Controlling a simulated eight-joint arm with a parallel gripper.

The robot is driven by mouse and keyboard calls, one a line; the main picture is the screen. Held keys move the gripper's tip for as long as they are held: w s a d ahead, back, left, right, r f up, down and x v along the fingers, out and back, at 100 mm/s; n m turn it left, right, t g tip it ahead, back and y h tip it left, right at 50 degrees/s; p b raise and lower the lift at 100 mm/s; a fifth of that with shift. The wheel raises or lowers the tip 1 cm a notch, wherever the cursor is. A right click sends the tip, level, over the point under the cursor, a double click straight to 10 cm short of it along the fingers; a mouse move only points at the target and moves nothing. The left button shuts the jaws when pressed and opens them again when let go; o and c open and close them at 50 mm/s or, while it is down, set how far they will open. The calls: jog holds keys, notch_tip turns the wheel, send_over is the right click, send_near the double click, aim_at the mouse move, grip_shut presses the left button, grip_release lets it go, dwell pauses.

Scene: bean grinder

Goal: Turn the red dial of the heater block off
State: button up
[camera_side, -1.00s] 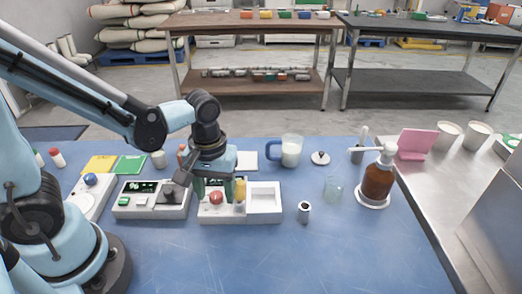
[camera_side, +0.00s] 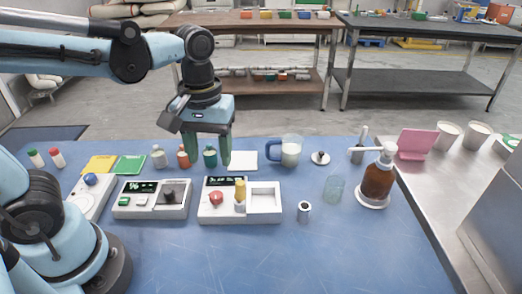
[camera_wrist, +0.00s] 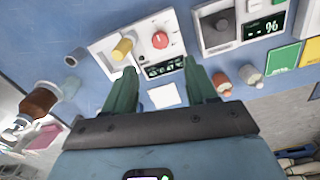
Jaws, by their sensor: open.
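The red dial (camera_side: 216,198) sits on the left part of a white block (camera_side: 265,217), just below its dark display. A yellow knob (camera_side: 240,193) and a shallow recess lie to its right. In the wrist view the red dial (camera_wrist: 160,40) shows a small pale mark on top, and the block's display (camera_wrist: 163,67) has lit green characters too small to read surely. My gripper (camera_side: 210,160) is open and empty, raised above and behind the block, with its green fingers pointing down. In the wrist view the fingertips (camera_wrist: 160,68) appear on either side of the display. Nothing hides the dial.
A white unit with a black knob (camera_side: 169,194) stands close to the left. Small bottles (camera_side: 158,157) and a white pad (camera_side: 243,160) are behind the block. A mug (camera_side: 290,152), small dark-topped cup (camera_side: 304,210), glass (camera_side: 334,188) and brown pump bottle (camera_side: 377,182) stand right. The front table is clear.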

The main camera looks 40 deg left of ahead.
jog(key=shift+r, duration=0.85)
jog(key=a+m+t, duration=0.1)
jog(key=m+t, duration=0.1)
jog(key=w+a+f+m+t, duration=0.1)
jog(key=a+m+t, duration=0.1)
jog(key=a+f+m+t, duration=0.1)
jog(key=m+t, duration=0.2)
jog(key=shift+w+a+f, duration=0.1)
jog(key=shift+w+a, duration=0.05)
jog(key=shift+a, duration=0.2)
jog(key=shift+c, duration=0.2)
